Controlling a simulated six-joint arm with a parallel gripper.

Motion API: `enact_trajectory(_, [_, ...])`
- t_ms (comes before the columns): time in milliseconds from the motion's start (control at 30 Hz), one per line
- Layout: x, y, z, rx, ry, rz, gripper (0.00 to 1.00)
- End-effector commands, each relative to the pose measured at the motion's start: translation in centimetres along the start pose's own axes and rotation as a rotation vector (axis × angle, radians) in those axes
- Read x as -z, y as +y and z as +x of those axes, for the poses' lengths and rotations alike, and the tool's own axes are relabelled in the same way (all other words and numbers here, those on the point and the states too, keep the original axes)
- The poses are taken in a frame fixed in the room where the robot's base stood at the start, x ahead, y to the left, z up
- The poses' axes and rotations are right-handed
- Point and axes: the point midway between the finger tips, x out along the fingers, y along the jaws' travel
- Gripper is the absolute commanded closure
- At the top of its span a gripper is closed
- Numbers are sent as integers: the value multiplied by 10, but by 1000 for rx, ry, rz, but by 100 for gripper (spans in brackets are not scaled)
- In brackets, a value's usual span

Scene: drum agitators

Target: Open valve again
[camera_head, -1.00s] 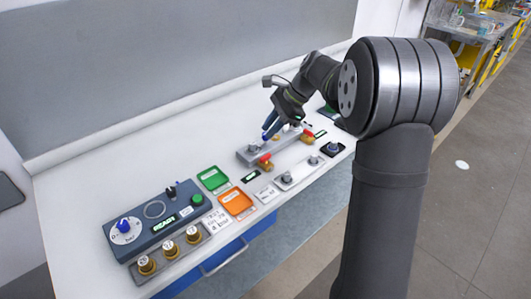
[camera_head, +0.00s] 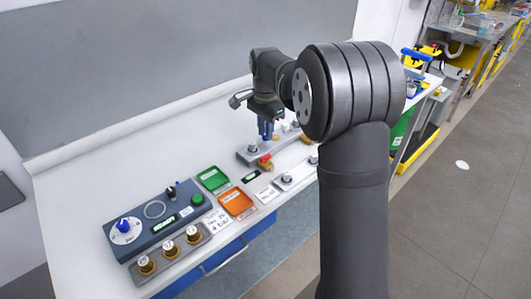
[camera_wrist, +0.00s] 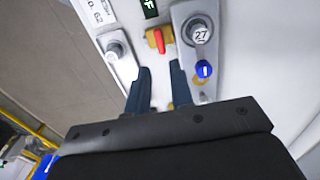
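A brass valve with a red handle (camera_head: 265,160) sits at the front edge of a grey block (camera_head: 249,151) in the head view. In the wrist view this valve (camera_wrist: 157,40) lies just beyond my fingertips, its red handle pointing roughly along the picture's vertical. My gripper (camera_head: 266,131) points down above the block. In the wrist view its two dark fingers (camera_wrist: 160,78) are apart with nothing held between them. Bits of brass show beside and behind the right finger.
A knob marked 27 (camera_wrist: 199,32) and a blue knob marked 1 (camera_wrist: 204,69) stand right of the fingers. A blue-grey control box (camera_head: 160,222), green tray (camera_head: 213,179), orange tray (camera_head: 237,204) and brass weights (camera_head: 170,249) stand to the left. The bench behind is clear.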

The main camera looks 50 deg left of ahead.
Motion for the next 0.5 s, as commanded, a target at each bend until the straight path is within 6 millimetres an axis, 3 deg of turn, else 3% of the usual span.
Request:
enact_trajectory(300, [0, 0, 66, -2, -2, 0, 79])
enact_trajectory(500, [0, 0, 87, 0, -1, 0, 79])
